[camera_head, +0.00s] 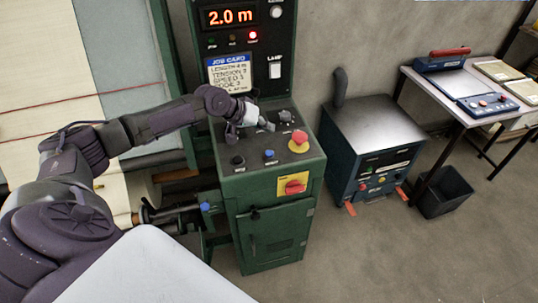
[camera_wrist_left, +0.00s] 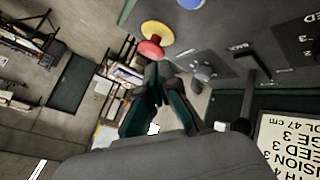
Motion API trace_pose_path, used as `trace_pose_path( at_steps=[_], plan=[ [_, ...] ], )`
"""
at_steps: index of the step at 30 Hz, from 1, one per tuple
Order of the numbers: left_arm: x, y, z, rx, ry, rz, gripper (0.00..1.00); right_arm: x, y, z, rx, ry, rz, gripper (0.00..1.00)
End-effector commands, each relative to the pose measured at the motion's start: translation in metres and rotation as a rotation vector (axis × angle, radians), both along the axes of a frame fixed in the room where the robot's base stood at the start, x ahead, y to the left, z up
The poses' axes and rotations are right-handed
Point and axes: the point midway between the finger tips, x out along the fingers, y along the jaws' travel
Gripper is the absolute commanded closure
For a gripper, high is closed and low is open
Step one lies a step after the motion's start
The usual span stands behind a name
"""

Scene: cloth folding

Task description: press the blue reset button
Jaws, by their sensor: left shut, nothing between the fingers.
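The blue button (camera_head: 269,154) sits on the sloped top of a green control console (camera_head: 240,185), between a black knob (camera_head: 237,160) and a red mushroom button on a yellow base (camera_head: 299,140). My left gripper (camera_head: 266,124) is over the far part of this panel, behind the blue button and apart from it. In the left wrist view the gripper (camera_wrist_left: 160,70) is shut and empty. The blue button is cut by the top edge there (camera_wrist_left: 190,3), with the red mushroom button (camera_wrist_left: 152,47) nearer the fingertips. My right gripper is out of view.
A dark knob (camera_head: 285,116) and a lever stand on the panel near the gripper. A red-and-yellow switch (camera_head: 293,185) is on the console front. An upright panel with a job card (camera_head: 230,74) rises behind. A blue cabinet (camera_head: 372,140) stands to the right.

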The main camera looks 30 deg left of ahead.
Motion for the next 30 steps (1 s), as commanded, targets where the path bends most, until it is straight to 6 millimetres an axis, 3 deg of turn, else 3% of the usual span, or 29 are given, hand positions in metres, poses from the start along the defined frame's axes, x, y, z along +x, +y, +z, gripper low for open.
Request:
trace_pose_path(
  at_steps=[1, 10, 18, 30],
  plan=[
    [0.000, 0.000, -0.012, 0.001, 0.000, 0.001, 1.00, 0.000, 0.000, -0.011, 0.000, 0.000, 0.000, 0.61],
    [0.000, 0.000, -0.055, 0.000, 0.000, 0.002, 1.00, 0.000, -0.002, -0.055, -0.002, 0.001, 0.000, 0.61],
    [0.000, 0.000, -0.075, -0.001, 0.000, 0.001, 1.00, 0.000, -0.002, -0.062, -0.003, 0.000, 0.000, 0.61],
    [0.000, 0.000, -0.075, 0.000, 0.000, 0.000, 1.00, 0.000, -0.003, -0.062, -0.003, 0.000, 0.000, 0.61]
  ],
)
